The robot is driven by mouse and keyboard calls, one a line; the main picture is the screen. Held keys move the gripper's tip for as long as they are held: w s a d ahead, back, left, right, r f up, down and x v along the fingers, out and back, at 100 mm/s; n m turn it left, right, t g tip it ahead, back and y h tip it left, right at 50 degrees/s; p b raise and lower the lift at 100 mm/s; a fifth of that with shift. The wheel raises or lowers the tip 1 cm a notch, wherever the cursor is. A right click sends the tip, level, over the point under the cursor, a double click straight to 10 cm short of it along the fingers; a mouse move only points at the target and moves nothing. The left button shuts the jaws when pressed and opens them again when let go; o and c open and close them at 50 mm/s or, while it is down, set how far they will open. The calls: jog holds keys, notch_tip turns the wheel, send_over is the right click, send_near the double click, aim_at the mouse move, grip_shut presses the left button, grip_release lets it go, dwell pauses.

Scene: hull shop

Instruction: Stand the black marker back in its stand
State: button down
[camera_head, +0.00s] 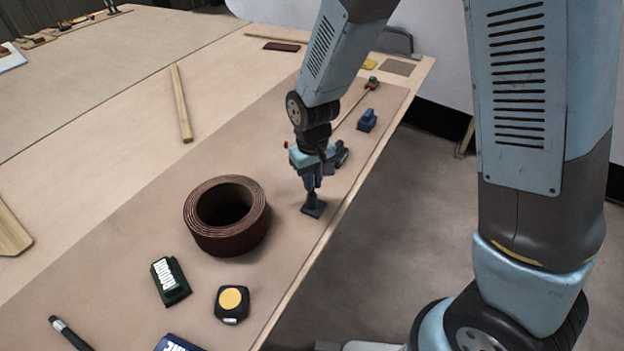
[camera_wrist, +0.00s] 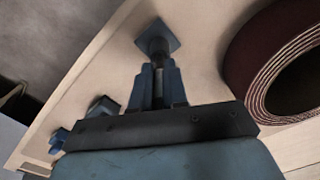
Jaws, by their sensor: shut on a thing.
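My gripper (camera_head: 311,184) points down over the right part of the table and is shut on the black marker (camera_wrist: 158,82), a slim dark upright thing with a paler band, mostly hidden between the fingers. The stand (camera_head: 313,208) is a small dark square base directly below the fingertips; in the wrist view its base (camera_wrist: 166,30) shows with a short dark socket just past the fingertips. The marker is in line with the socket, and its lower end is hidden there. I cannot tell how deep it sits.
A brown roll (camera_head: 226,240) stands left of the stand. Nearer are a dark green box (camera_head: 170,281), a tape measure (camera_head: 232,304) and a dark pen-like thing (camera_head: 69,334). A blue block (camera_head: 367,120) lies behind. The table's right edge is close to the stand.

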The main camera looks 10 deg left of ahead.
jog(key=shift+f, duration=0.25)
dwell(0.4)
jog(key=c, duration=1.1)
grip_release()
jog(key=shift+r, duration=0.15)
notch_tip(320, 180, up, 14)
jog(key=shift+f, duration=0.25)
